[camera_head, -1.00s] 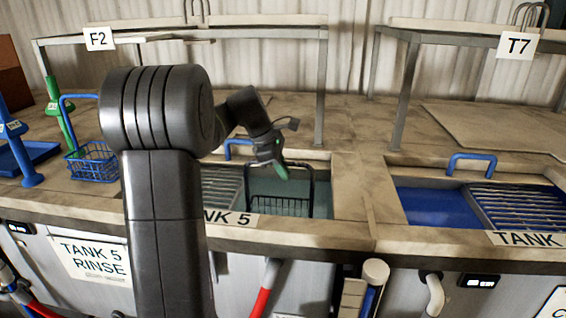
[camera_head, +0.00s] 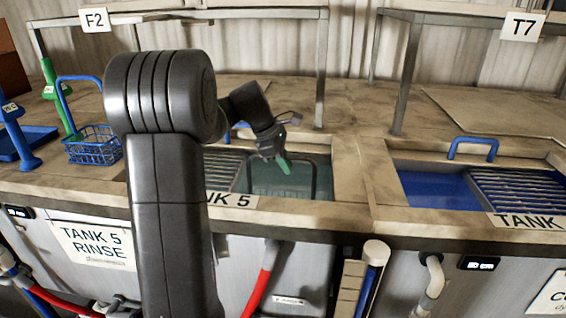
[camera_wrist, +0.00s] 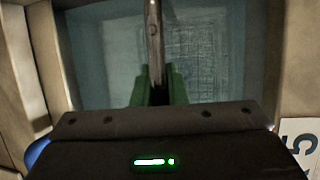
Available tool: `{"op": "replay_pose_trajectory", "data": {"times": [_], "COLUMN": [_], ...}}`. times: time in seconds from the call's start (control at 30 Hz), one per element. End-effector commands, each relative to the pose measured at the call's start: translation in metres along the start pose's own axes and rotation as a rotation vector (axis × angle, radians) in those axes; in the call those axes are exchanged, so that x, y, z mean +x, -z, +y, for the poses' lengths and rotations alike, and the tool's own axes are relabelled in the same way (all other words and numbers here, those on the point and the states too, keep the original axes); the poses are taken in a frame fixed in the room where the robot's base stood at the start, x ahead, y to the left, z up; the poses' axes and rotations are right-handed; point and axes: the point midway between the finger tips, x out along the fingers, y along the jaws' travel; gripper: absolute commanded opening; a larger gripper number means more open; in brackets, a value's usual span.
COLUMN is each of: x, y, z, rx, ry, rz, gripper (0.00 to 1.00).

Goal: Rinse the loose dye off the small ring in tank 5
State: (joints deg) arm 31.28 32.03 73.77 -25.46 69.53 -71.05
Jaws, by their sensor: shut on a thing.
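Tank 5 (camera_head: 322,180) is open, with pale blue-green water in it. My gripper (camera_head: 284,166) is over the tank, with its green fingers pointing down. In the wrist view my gripper (camera_wrist: 155,88) is shut on the upright handle (camera_wrist: 154,35) of a dark wire basket. The mesh of the basket (camera_wrist: 195,60) shows faintly through the water, so the basket is under the surface. In the head view the basket (camera_head: 283,192) is only a dim outline inside the tank. I cannot make out the small ring in either view.
A slatted cover (camera_head: 223,172) lies over the left part of tank 5. To the right is a tank of deep blue liquid (camera_head: 435,190) with a blue handle (camera_head: 472,147). A blue wire basket (camera_head: 93,147) stands on the left of the bench. Shelf legs (camera_head: 320,75) rise behind.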

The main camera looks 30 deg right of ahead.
Motion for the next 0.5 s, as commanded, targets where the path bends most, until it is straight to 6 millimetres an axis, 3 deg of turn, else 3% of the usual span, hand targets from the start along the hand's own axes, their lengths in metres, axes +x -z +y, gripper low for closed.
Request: {"op": "replay_pose_trajectory", "data": {"times": [0.23, 0.5], "x": [0.005, 0.001], "y": [-0.017, -0.009], "z": [0.001, 0.001], "rx": [0.001, -0.001], "ry": [-0.002, -0.002], "rz": [-0.001, 0.000], "gripper": [0.00, 0.00]}}
